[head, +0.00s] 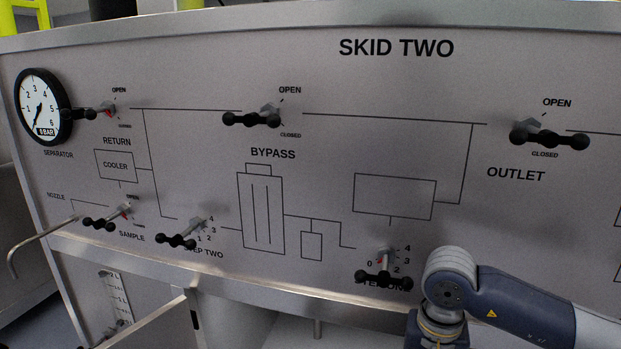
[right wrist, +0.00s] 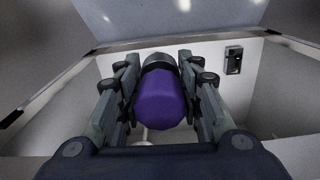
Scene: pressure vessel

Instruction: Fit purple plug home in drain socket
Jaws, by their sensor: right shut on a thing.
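The purple plug (right wrist: 159,103) shows in the right wrist view with a dark collar at its far end. My right gripper (right wrist: 158,85) is shut on it, with one finger on each side. The plug points away from the wrist camera. In the head view only part of my right arm shows at the lower right; its gripper and the plug are out of that view. I cannot make out the drain socket in either view. My left gripper is in neither view.
The SKID TWO panel (head: 400,75) carries several black-handled valves, among them the bypass valve (head: 252,119) and outlet valve (head: 549,137). A round gauge (head: 41,106) is at its left. A bent metal nozzle (head: 40,243) sticks out at lower left. A dark wall fitting (right wrist: 233,60) shows beyond my right gripper.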

